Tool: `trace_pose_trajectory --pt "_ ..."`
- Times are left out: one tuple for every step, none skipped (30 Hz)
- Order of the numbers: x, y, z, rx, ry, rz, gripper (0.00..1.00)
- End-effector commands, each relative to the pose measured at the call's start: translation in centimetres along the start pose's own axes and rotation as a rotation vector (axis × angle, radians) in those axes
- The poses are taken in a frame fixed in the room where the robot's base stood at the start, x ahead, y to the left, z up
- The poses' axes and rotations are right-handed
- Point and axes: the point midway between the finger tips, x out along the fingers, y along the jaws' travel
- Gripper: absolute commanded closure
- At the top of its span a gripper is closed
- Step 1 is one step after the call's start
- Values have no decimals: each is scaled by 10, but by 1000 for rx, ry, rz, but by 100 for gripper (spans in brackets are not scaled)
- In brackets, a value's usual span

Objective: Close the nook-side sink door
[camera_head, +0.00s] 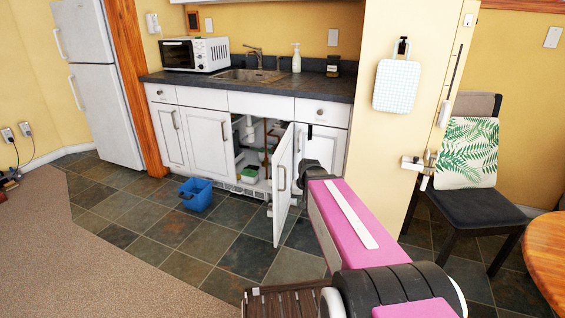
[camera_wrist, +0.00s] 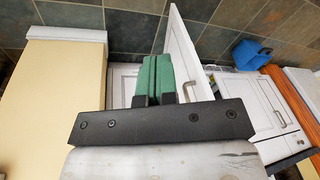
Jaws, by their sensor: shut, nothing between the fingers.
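The sink door (camera_head: 283,181) is a white panel with a bar handle, standing open and swung out from the cabinet under the sink (camera_head: 250,75). The open bay (camera_head: 243,150) shows pipes and a few small items inside. The door also shows in the wrist view (camera_wrist: 189,50), seen nearly edge-on just right of my fingers. My gripper's green fingers (camera_wrist: 154,60) are together and empty, close to the door; I cannot tell whether they touch it. In the head view my arm reaches to the right of the door, and the fingertips cannot be made out.
A blue bucket (camera_head: 196,194) stands on the tiled floor left of the door. A cream wall (camera_head: 385,130) stands close on the right, with a chair (camera_head: 470,190) beyond it. A slatted dark wooden item (camera_head: 285,302) lies low in front.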

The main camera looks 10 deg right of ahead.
Motion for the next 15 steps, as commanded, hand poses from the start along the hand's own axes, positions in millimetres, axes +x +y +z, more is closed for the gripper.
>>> trace_pose_trajectory --pt "-10 -2 -32 18 41 -28 100" --pt "-17 -3 -47 29 64 -47 100" --pt "-27 -5 -65 42 94 -71 100" --pt "-34 -6 -79 52 116 -88 100" --pt "-43 -7 -93 63 140 -107 100" --pt "-54 -8 -111 76 168 -130 100" --pt "-63 -8 -124 85 189 -146 100" --pt "-71 -9 -136 93 210 -163 100" --pt "-82 -10 -150 104 235 -184 100" --pt "-90 -10 -160 111 252 -197 100" --pt "-97 -10 -169 118 267 -210 100" --pt "-106 -10 -180 125 287 -225 100" --pt "-112 -11 -186 130 299 -235 100" --pt "-117 -11 -192 135 309 -244 100" --pt "-123 -11 -197 139 321 -253 100"
